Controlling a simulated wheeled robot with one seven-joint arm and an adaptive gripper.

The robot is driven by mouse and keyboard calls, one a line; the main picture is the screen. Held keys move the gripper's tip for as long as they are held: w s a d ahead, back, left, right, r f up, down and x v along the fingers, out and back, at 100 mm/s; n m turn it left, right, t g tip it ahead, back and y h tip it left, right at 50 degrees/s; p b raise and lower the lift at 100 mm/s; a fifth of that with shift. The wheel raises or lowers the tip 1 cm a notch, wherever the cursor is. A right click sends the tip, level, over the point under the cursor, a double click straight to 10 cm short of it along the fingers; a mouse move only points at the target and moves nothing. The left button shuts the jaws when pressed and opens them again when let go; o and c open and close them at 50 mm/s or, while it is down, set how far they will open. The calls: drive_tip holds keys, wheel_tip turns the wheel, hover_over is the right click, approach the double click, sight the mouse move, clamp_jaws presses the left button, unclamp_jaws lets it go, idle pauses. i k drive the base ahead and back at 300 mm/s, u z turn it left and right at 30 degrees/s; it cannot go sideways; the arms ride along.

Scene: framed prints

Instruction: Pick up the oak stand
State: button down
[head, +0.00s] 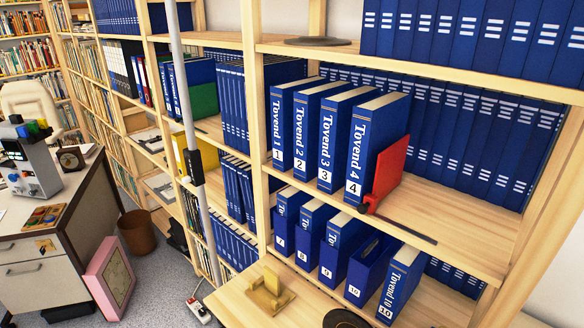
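A small yellowish-wood stand (268,292), which looks like the oak stand, sits on a pale wood surface (232,299) at the bottom middle of the head view. It has a flat base and a low raised part, and nothing rests on it. The wood around it is similar in colour. My gripper does not show in this view, so its position relative to the stand cannot be seen.
Numbered blue binders (340,140) fill the shelves behind the stand. A dark round object (345,319) lies to its right, cut by the frame. A grey pole (207,225) crosses the view at left; whose it is, I cannot tell. A pink-framed print (108,278) leans against the desk.

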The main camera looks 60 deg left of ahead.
sight(268, 292)
drive_tip(key=z, duration=1.7)
drive_tip(key=k, duration=1.15)
drive_tip(key=u, duration=1)
drive_tip(key=k, duration=0.75)
drive_tip(key=u, duration=0.15)
